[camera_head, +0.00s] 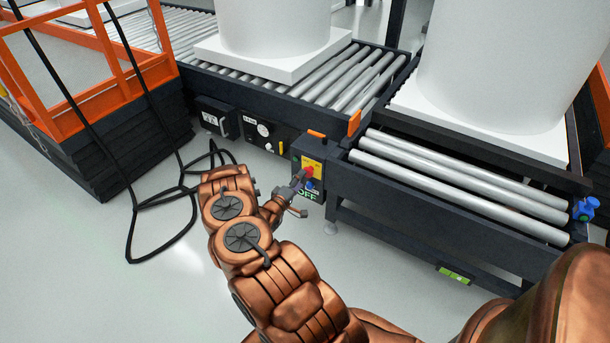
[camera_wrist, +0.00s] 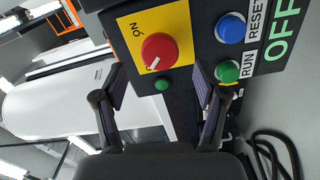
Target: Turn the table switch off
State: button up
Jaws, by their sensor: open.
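The table switch is a red rotary knob (camera_wrist: 159,51) on a yellow plate (camera_wrist: 181,25) marked ON, on a dark control box (camera_head: 308,169). In the wrist view its white pointer mark sits at the knob's lower left, on the side away from the ON lettering. The head view shows the red knob (camera_head: 308,171) small, close to my gripper. A green OFF label (camera_wrist: 284,33) is on the box's right part in the wrist view. My gripper (camera_wrist: 160,95) is open and empty, its two fingers apart below the knob in the picture, with no visible contact.
A blue RESET button (camera_wrist: 230,28) and a green RUN button (camera_wrist: 227,71) sit beside the knob. Roller conveyors (camera_head: 450,178) with white cylinders (camera_head: 490,60) flank the box. A black cable (camera_head: 160,205) lies on the floor near an orange-railed lift (camera_head: 95,90).

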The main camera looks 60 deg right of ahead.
jog(key=a, duration=0.7)
jog(key=shift+s, duration=0.2)
